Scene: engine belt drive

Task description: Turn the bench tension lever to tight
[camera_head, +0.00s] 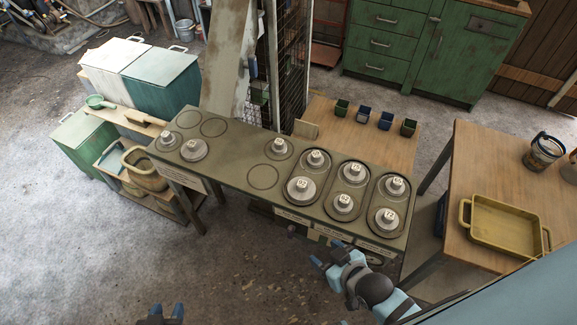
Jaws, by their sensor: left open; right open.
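The long dark olive bench (235,160) runs across the middle. Round grey pulleys with numbered caps stand on its top: three toward the left and middle, and several in paired oval outlines at the right. Labels run along the front edge. I cannot clearly make out the tension lever; part of the front edge at the right is close behind my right gripper. My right gripper (324,253) is open and empty, just in front of the bench's right half. My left gripper (167,313) is open and empty at the bottom edge, well away from the bench, with only its fingertips showing.
A wooden table (469,160) with a yellow tray (506,224) stands at the right. Small green and blue cups sit on a wooden surface (390,148) behind the bench. Bins (160,80) and a low shelf with a basket (146,168) are at the left. Floor in front is clear.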

